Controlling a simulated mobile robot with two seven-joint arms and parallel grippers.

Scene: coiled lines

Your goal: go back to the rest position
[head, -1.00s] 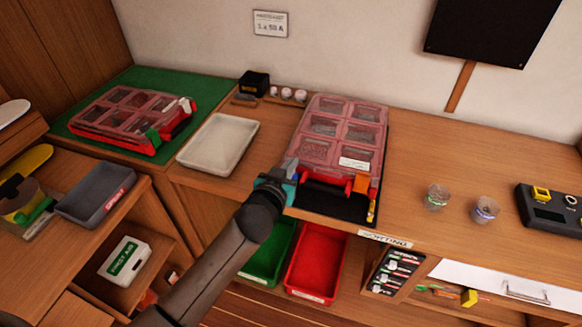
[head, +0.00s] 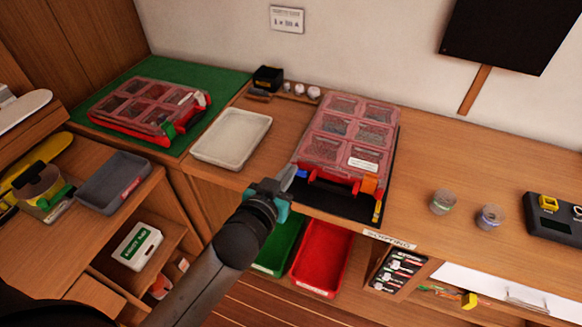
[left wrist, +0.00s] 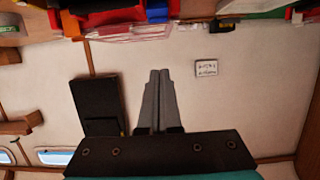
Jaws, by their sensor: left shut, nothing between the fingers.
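My left gripper (head: 287,179) is in the middle of the head view, by the front edge of the bench, close to the left front corner of a red case with a clear compartmented lid (head: 345,135). In the left wrist view its two grey fingers (left wrist: 159,80) are together with nothing between them. The left arm comes in from the lower left. The case's lid is closed and it lies on a black mat (head: 340,203). Whether the gripper touches the case or mat cannot be told. My right gripper is not in view.
A second red case (head: 150,108) lies on a green mat (head: 222,80). A white tray (head: 232,138) is between the cases. Two small jars (head: 443,202) stand to the right. Green (head: 278,245) and red (head: 322,258) bins are below the bench edge. Bare bench lies right of the case.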

